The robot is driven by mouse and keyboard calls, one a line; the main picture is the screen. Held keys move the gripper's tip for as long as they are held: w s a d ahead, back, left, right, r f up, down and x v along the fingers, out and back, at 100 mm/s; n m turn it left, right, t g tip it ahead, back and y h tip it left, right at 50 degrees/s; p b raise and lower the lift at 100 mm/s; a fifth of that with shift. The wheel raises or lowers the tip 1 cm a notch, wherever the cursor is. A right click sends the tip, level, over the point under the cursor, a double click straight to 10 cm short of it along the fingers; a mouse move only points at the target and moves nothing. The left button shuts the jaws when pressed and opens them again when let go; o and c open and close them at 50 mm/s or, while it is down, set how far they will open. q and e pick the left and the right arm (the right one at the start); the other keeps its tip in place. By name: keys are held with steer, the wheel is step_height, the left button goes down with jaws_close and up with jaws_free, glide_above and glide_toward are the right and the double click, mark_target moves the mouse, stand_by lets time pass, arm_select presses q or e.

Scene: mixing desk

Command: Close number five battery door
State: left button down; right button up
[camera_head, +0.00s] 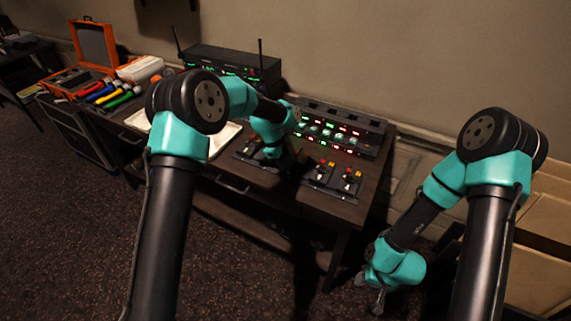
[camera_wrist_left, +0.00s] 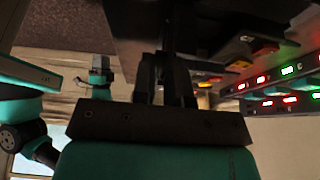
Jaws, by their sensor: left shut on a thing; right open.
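A console (camera_head: 342,130) with red and green lit displays stands at the back right of the desk. Low dark units with red and yellow parts (camera_head: 335,178) lie in front of it. My left gripper (camera_head: 281,166) is down at the desk among these units, mostly hidden by its own arm. In the left wrist view its fingers (camera_wrist_left: 166,80) are shut on a dark part (camera_wrist_left: 170,35), which I cannot identify clearly. I cannot make out the number five battery door. My right gripper (camera_head: 369,299) hangs low, off the desk's right side, open and empty.
A receiver with antennas (camera_head: 235,65) stands at the back. An open orange case (camera_head: 95,45) and colourful handheld microphones (camera_head: 108,92) are at the left. A pale tray (camera_head: 222,138) lies mid-desk, partly behind my left arm. The desk's right end (camera_head: 372,190) is clear.

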arm_select(q)
steer(key=shift+w+d+g, duration=0.1)
steer(key=shift+w+g, duration=0.1)
steer(key=shift+g, duration=0.1)
stand_by(0.4)
steer(key=shift+w+d+r+n+g+y, duration=0.1)
steer(key=shift+w+d+n+g+y, duration=0.1)
steer(key=shift+w+g+y, duration=0.35)
steer(key=shift+w+d+n+g+y, duration=0.1)
steer(key=shift+w+d+g+y, duration=0.2)
steer(key=shift+g, duration=0.55)
steer(key=shift+w+d+n+g+y, duration=0.2)
steer(key=shift+w+n+g+y, duration=0.2)
steer(key=shift+w+g, duration=0.65)
steer(key=shift+s+g, duration=0.2)
steer(key=shift+g, duration=0.15)
steer(key=c, duration=1.2)
jaws_free()
